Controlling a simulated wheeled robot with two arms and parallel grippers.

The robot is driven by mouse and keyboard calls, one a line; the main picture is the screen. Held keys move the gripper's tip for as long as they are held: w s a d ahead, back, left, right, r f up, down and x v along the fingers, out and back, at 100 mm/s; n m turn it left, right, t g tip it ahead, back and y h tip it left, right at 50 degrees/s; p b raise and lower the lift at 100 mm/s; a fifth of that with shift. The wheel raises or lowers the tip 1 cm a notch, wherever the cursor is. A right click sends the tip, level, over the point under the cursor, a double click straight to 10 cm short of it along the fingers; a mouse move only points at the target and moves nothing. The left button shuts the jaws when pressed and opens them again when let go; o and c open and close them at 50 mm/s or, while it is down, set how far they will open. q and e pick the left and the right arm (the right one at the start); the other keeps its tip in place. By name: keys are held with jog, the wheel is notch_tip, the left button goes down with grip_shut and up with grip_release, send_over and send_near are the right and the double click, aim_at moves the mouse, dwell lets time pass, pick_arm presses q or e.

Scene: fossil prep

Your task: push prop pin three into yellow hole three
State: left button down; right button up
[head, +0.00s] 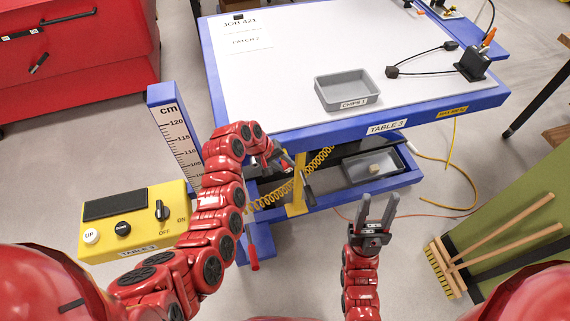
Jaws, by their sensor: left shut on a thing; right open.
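My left gripper (279,160) is shut beside the top of the yellow post (298,190) under the front edge of the table. It holds a small thing, most likely the prop pin, which is mostly hidden by the fingers; I cannot read any number on it. The holes in the yellow post are too small or hidden to tell, so I cannot tell whether the pin is in one. My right gripper (378,208) is open and empty, pointing up over the floor, to the right of the post and below the table's front edge.
The blue-edged table (386,127) carries a grey tray (341,104) and a black device (473,65). A lower shelf holds another grey tray (372,180). A measuring post (178,138) and yellow control box (137,218) stand left. A yellow coiled hose (266,199) hangs near the post.

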dwell(0.4)
pick_arm(q)
jog(key=c, duration=0.5)
grip_release()
jog(key=s+d+p, duration=0.2)
jog(key=s+p, duration=0.1)
jog(key=s, duration=0.3)
jog(key=shift+s, duration=0.35)
